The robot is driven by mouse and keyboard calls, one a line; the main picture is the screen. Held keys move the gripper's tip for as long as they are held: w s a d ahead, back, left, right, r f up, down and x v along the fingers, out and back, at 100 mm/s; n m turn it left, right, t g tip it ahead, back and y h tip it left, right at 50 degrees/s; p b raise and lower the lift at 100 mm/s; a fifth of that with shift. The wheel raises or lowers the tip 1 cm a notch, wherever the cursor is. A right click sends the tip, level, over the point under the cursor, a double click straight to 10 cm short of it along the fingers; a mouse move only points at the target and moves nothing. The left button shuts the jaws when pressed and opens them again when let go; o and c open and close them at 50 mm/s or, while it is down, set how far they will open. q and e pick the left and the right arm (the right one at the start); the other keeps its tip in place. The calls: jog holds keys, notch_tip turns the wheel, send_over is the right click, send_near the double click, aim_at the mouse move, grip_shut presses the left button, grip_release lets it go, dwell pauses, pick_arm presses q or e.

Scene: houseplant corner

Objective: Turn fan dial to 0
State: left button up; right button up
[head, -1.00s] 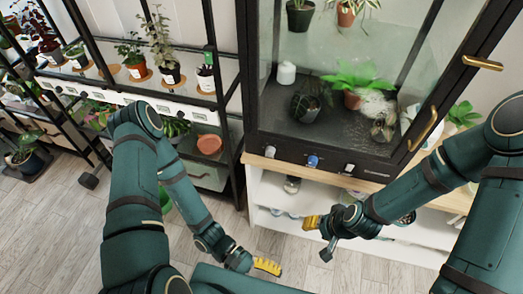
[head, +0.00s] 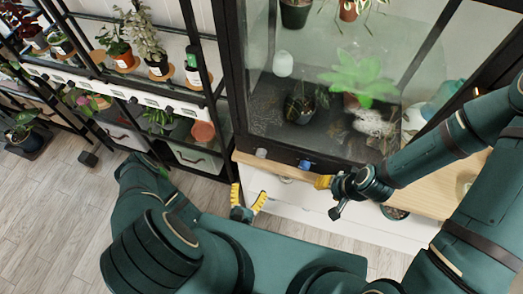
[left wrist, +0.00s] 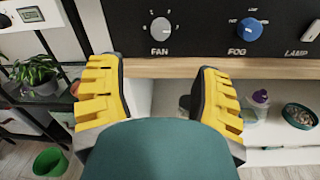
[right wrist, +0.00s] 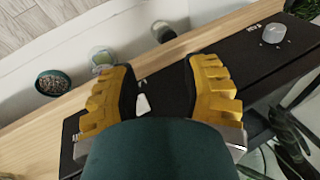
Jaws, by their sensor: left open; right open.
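The fan dial (left wrist: 160,27) is a grey-white knob on the black panel, above the word FAN in the left wrist view. Its pointer is too small to read surely. It also shows in the head view (head: 261,153) at the left of the cabinet's front, and at the right of the right wrist view (right wrist: 272,33). My left gripper (head: 248,196) is open and empty, below and in front of the dial and apart from it; its yellow fingers (left wrist: 157,75) spread below the panel. My right gripper (right wrist: 160,70) is open near the panel's other end, partly hidden in the head view.
The blue fog dial (left wrist: 249,29) sits right of the fan dial, with the lamp dial (left wrist: 311,31) beyond. A wooden ledge (left wrist: 150,68) runs under the panel. A plant shelf (head: 205,100) stands to the left. A green pot (left wrist: 49,162) is on the floor.

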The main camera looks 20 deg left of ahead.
aim_at(260, 156)
pick_arm(q)
jog(key=w+b, duration=0.4)
jog(key=w, duration=0.7)
jog(key=shift+w+a+f+b, duration=0.1)
jog(key=shift+w+b, duration=0.2)
jog(key=shift+w, duration=0.6)
grip_shut()
